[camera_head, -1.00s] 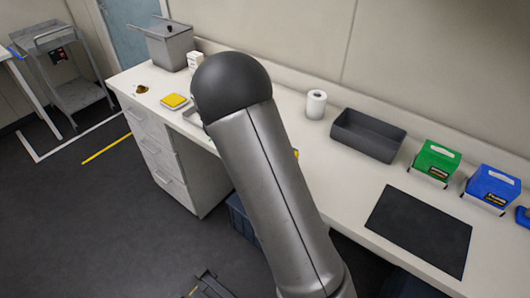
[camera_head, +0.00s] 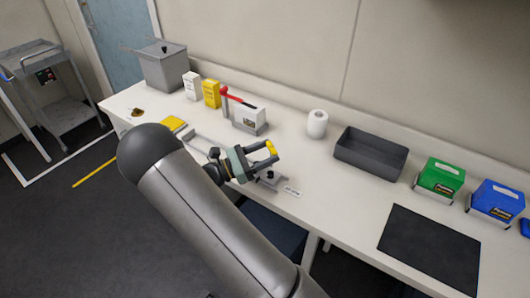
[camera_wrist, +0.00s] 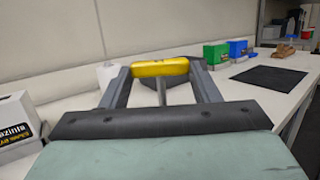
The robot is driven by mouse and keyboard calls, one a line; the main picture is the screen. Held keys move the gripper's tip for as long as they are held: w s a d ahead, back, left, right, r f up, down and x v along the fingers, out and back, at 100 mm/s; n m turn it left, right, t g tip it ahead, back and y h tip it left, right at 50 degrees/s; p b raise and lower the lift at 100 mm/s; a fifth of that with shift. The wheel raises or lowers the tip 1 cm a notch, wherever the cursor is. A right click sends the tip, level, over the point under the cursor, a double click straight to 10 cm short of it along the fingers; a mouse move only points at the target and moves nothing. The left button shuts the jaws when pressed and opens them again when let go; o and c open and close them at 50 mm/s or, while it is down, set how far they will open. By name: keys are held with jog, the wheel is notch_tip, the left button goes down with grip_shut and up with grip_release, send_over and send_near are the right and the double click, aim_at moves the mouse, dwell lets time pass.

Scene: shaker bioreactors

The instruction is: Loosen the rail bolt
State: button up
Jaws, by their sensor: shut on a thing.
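My gripper (camera_head: 262,155) is over the front part of the bench, at the middle of the head view. It is shut on a yellow handle (camera_wrist: 160,68), which spans between the two fingertips in the wrist view. A grey shaft (camera_wrist: 161,92) runs from the middle of the handle, so it looks like a T-handled tool. Beneath the gripper, a small dark knob or bolt head (camera_head: 269,175) sits on a light metal piece by a small label (camera_head: 291,191). It may be the rail bolt; I cannot tell whether the tool touches it.
A paper roll (camera_head: 317,124), a grey tray (camera_head: 370,155), green (camera_head: 441,177) and blue (camera_head: 496,199) boxes and a black mat (camera_head: 430,248) lie right.

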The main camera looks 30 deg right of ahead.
jog(key=shift+f+b, duration=0.55)
jog(key=shift+f, duration=0.45)
jog(key=shift+a+f+b, duration=0.1)
jog(key=shift+f+b, duration=0.35)
jog(key=shift+f, duration=0.7)
dwell(1.2)
jog(key=o, duration=1.1)
jog(key=b+v, duration=0.4)
jog(key=v, duration=1.3)
jog(key=shift+w+a, duration=0.15)
jog(key=shift+a, duration=0.05)
